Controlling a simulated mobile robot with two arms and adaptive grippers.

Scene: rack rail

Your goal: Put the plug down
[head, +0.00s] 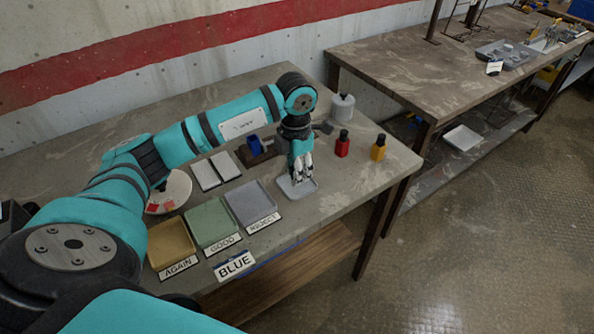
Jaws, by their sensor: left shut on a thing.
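My left gripper (300,176) points straight down over a small pale tray (311,187) near the front edge of the table. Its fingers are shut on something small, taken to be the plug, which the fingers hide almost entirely. I cannot tell whether it touches the tray's floor. A blue piece (254,144) in a dark holder, a red piece (342,146) and a yellow piece (379,149) stand apart from the gripper. My right gripper is not in view.
Trays marked AGAIN (171,243), GOOD (209,221) and REJECT (250,203) line the front left. A white-grey canister (343,107) stands behind the red piece.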

